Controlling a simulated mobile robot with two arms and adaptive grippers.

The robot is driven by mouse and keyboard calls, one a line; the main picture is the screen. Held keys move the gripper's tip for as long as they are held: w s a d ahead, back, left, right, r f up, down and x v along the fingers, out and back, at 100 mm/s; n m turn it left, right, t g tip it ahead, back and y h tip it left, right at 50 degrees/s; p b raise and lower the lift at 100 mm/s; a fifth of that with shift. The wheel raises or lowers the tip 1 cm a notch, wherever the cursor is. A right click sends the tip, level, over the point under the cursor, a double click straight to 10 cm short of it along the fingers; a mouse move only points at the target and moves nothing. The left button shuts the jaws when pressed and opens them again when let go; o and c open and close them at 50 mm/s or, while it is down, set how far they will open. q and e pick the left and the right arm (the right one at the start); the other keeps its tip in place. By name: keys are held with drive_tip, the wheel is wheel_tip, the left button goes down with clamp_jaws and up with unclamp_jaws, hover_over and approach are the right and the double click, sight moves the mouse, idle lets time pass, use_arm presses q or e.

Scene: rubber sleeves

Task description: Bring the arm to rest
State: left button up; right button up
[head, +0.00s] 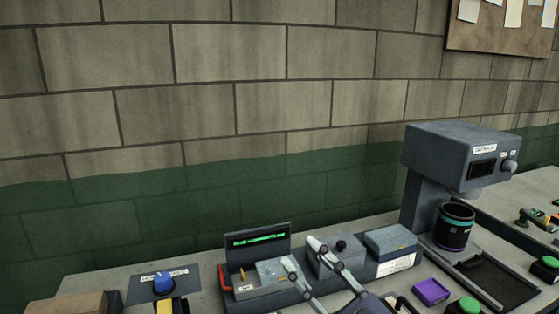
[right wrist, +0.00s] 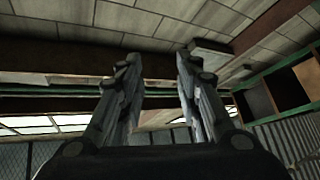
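My right gripper (head: 301,251) is at the bottom middle of the head view, in front of the grey fixtures on the bench. Its two light fingertips are apart, with nothing held between them. In the right wrist view both fingers of the right gripper (right wrist: 156,60) stand apart and the gap is empty; the wall and beams show behind. My left gripper is in neither view.
A grey machine (head: 465,150) stands at the right, with a dark banded cup (head: 454,227) under its head. A small display (head: 258,240), a blue knob (head: 163,281), a purple block (head: 431,291) and a green button (head: 466,305) crowd the bench (head: 205,277). A block wall stands behind.

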drive_tip(key=w+d+f+m+t+h, duration=0.3)
drive_tip(key=d+f+m+t+h, duration=0.1)
drive_tip(key=d+m+h, duration=0.4)
drive_tip(key=s+d+f+m+g+h, duration=0.25)
drive_tip(key=d+f+m+h, duration=0.2)
drive_tip(key=f, duration=0.45)
drive_tip(key=s+d+f+m+g+h, duration=0.2)
drive_tip(key=d+f+m+g+h, duration=0.25)
drive_tip(key=f, duration=0.55)
drive_tip(key=s+a+f+n+g, duration=0.1)
drive_tip(key=s+f+n+g, duration=0.1)
drive_tip(key=s+f+g, duration=0.65)
drive_tip(key=s+f+n+g, duration=0.15)
drive_tip(key=s+f, duration=0.45)
drive_tip(key=s, duration=0.7)
wheel_tip(320, 180, down, 27)
drive_tip(key=g, duration=0.1)
drive_tip(key=s+d+f+g, duration=0.1)
drive_tip(key=s+d+f, duration=0.1)
drive_tip(key=s+f, duration=1.3)
drive_tip(key=shift+s+d+f+g, duration=0.15)
drive_tip(key=shift+s+d+g, duration=0.2)
drive_tip(key=shift+s, duration=0.45)
